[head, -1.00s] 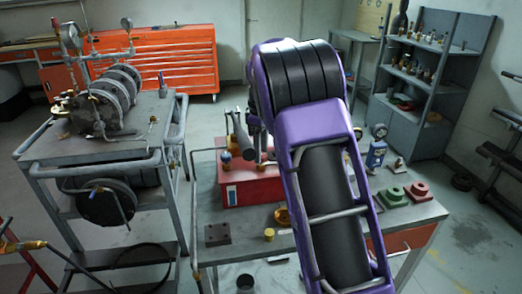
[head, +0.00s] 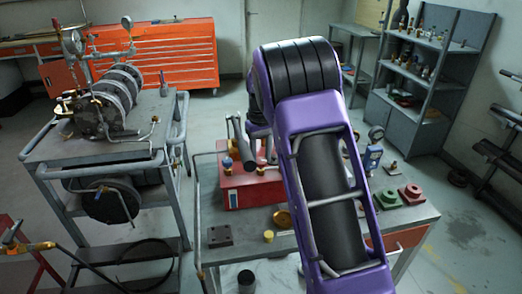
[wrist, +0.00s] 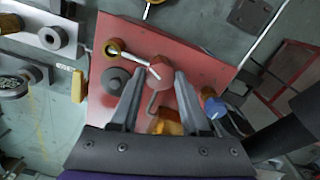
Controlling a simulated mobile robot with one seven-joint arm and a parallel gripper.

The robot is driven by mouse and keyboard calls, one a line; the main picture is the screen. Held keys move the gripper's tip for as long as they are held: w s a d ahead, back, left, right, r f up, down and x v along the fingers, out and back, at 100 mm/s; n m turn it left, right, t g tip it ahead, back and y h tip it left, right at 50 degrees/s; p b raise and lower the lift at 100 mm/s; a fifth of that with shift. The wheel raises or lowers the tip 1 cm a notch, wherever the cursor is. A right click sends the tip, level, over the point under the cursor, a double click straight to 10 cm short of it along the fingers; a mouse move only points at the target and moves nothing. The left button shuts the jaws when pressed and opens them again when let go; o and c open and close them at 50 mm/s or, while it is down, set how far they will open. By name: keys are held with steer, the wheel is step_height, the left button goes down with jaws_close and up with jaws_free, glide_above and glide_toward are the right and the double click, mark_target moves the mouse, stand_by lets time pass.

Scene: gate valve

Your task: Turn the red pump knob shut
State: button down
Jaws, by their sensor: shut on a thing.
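The red knob (wrist: 161,74) sits on the top face of the red pump box (wrist: 205,67) in the wrist view. My gripper (wrist: 160,78) is around it, one dark finger on each side, shut on the knob. A pale bar mark shows on the knob's top. In the head view the red pump box (head: 252,187) stands on the workbench. My arm hides the knob and most of my gripper there.
On the box near my fingers are a brass fitting with a lever (wrist: 117,48), a dark round cap (wrist: 115,80) and a blue-capped part (wrist: 213,105). Grey cylinders (head: 237,143) rise beside my arm. Green and red blocks (head: 412,194) stand at the bench's right.

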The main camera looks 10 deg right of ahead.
mark_target(261, 159)
steer(key=m+p, duration=0.3)
steer(key=m, duration=0.3)
steer(key=shift+r+m, duration=0.15)
steer(key=shift+m, duration=0.15)
steer(key=m, duration=0.5)
steer(key=shift+m+p, duration=0.3)
steer(key=shift+c, duration=1.9)
jaws_free()
step_height(261, 159, up, 17)
steer(key=shift+r, duration=0.15)
